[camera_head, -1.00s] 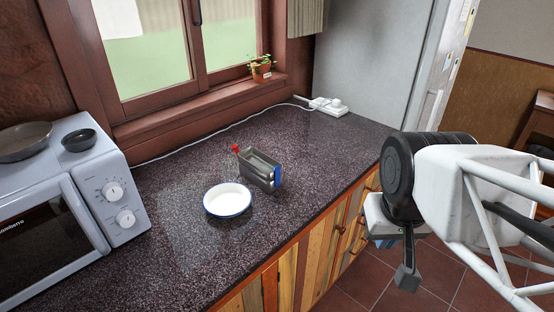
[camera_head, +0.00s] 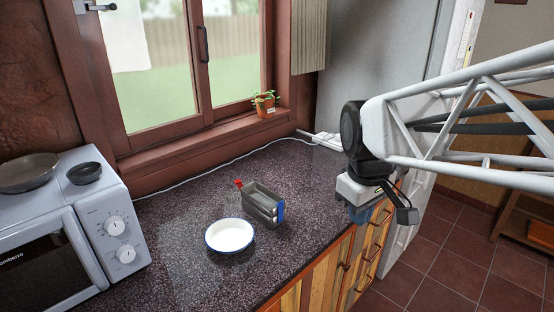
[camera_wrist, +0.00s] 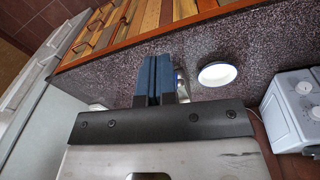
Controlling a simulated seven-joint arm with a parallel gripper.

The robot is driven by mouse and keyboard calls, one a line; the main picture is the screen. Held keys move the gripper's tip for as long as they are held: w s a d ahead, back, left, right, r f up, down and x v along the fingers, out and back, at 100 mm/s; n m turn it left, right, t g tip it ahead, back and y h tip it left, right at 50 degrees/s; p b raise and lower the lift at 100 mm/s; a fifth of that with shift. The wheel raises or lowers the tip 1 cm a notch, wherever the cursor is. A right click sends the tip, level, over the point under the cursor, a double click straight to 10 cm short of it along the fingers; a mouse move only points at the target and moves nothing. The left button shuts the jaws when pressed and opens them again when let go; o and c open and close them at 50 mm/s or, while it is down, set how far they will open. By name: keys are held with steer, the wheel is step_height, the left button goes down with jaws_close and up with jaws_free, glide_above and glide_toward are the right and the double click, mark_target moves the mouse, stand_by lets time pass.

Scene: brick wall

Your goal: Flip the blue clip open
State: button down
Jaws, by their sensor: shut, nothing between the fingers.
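A small grey metal box (camera_head: 258,210) stands on the dark speckled counter in the head view. The blue clip (camera_head: 280,212) is on its right end and a red clip (camera_head: 239,184) is at its far left corner. Whether the blue clip is open or closed is too small to tell. My gripper (camera_head: 364,214) hangs to the right of the box, past the counter's front edge, apart from it. In the wrist view its blue fingers (camera_wrist: 154,80) are together and empty, and they hide most of the box behind them.
A white bowl with a blue rim (camera_head: 230,235) sits just left of the box. A microwave (camera_head: 70,220) with dark pans on top stands at the left. A potted plant (camera_head: 265,104) is on the window sill. A white power strip (camera_head: 325,140) lies at the back.

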steer(key=w+a+r+n+g, duration=0.1)
steer(key=w+a+n, duration=0.4)
steer(key=w, duration=0.5)
steer(key=n+g+h, duration=0.2)
steer(key=n, duration=0.8)
glide_above(279, 211)
step_height(279, 211, down, 3)
steer(key=w+a+f+n+g, duration=0.1)
steer(key=w+a+f+n, duration=0.4)
steer(key=w, duration=0.3)
steer(key=shift+a+h, duration=0.3)
steer(key=shift+a, duration=0.45)
steer(key=shift+s+f, duration=0.1)
steer(key=shift+f, duration=0.05)
steer(key=x, duration=0.9)
steer(key=shift+s, duration=0.15)
steer(key=shift+s+d+f, duration=0.25)
steer(key=shift+s+d, duration=0.45)
steer(key=shift+d, duration=0.05)
steer(key=shift+s+d, duration=0.75)
steer(key=shift+s, duration=0.05)
